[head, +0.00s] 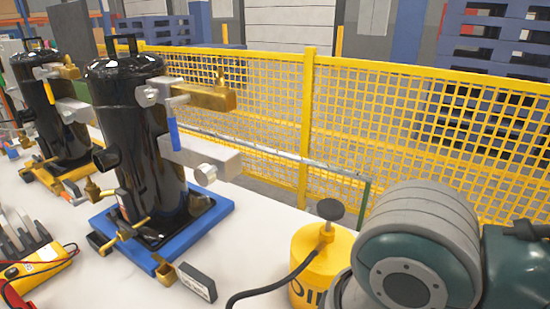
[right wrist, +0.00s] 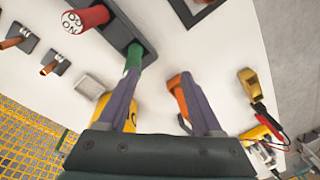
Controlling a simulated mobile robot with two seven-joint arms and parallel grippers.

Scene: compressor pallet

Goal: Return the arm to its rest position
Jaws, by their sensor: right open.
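My right gripper (right wrist: 158,82) shows in the right wrist view, with two purple-grey fingers spread apart. No held object can be made out between them. Beyond the fingers are a green upright piece (right wrist: 133,58) at a grey holder and an orange piece (right wrist: 180,100); whether either touches a finger I cannot tell. In the head view, a rounded teal and grey body (head: 425,240) at the lower right looks like part of my arm. Neither gripper shows in the head view, and my left gripper is in neither view.
A black compressor tank (head: 125,130) stands on a blue base (head: 220,207); another tank (head: 42,95) is behind it. A yellow oil can (head: 310,262) stands near the arm. A yellow meter (head: 45,268) is at lower left. A yellow mesh fence (head: 270,95) runs behind the white table (head: 262,205).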

